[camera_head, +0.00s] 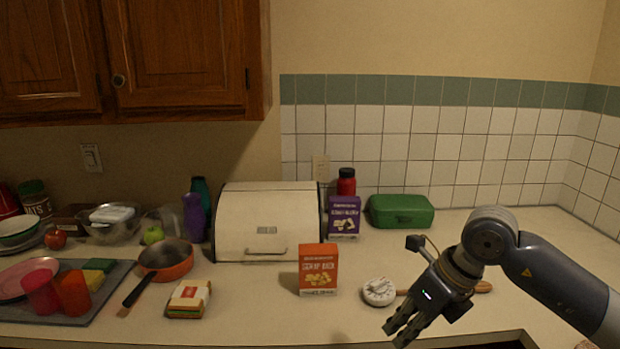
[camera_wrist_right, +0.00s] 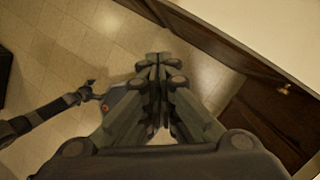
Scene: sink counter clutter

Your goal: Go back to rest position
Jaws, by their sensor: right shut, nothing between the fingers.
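My right gripper (camera_head: 398,328) shows in the head view at the front right, over the counter's front edge and pointing down to the left. It is shut and empty. In the right wrist view my right gripper (camera_wrist_right: 158,62) has its fingertips together above the tiled floor, with nothing between them. My left gripper is not in the head view. A dark jointed shape at the left of the right wrist view looks like part of my other arm, but its jaws cannot be made out.
Near my right gripper are a white round object (camera_head: 379,291) and an orange box (camera_head: 318,270). A cream bread box (camera_head: 262,222), purple box (camera_head: 344,216) and green case (camera_head: 401,210) stand behind. A pan (camera_head: 168,258) and dark mat (camera_head: 40,312) lie left. The far right counter is clear.

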